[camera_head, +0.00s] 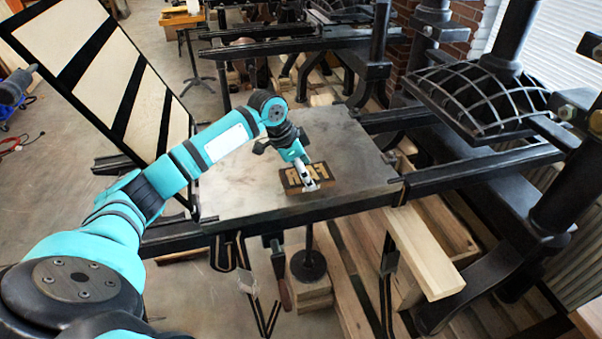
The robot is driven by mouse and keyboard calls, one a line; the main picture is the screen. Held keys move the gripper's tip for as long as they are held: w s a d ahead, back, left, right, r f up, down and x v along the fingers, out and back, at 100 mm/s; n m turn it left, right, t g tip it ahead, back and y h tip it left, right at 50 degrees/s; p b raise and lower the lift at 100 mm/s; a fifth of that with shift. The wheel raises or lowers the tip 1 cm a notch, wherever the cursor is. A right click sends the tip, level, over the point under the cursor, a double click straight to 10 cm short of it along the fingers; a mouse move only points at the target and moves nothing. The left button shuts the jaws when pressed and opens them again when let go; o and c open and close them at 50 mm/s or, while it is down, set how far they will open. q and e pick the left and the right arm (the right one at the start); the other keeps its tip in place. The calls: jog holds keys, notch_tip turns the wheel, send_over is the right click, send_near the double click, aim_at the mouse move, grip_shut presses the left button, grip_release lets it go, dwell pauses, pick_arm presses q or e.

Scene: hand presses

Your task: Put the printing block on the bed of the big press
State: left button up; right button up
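The printing block (320,172) is a small dark brown piece with pale raised letters. It is at the middle of the flat grey bed (240,190) of the big press, with its lettered face showing. I cannot tell whether it rests on the bed or is just above it. My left gripper (308,181) points down at the block, with its fingertips over the lettered face and hiding part of it. The view does not show whether the fingers are shut on the block or apart. My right gripper is not in view.
A slanted black frame with pale panels (70,42) stands up at the bed's left. The ribbed black platen (485,97) hangs at the right over the dark rails. A wooden beam (425,255) juts out below the bed. The bed around the block is bare.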

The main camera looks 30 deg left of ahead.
pick_arm(q)
jog(key=shift+w+a, duration=0.4)
jog(key=shift+a, duration=0.25)
notch_tip(320, 180, down, 3)
jog(key=shift+r+p, duration=0.1)
jog(key=shift+p, duration=0.6)
jog(key=shift+f, duration=0.35)
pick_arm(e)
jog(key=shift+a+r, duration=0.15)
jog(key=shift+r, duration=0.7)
pick_arm(q)
jog(key=o, duration=1.5)
jog(key=shift+f, duration=0.1)
jog(key=shift+c, duration=0.2)
jog(key=b+v, duration=0.2)
jog(key=v, duration=1)
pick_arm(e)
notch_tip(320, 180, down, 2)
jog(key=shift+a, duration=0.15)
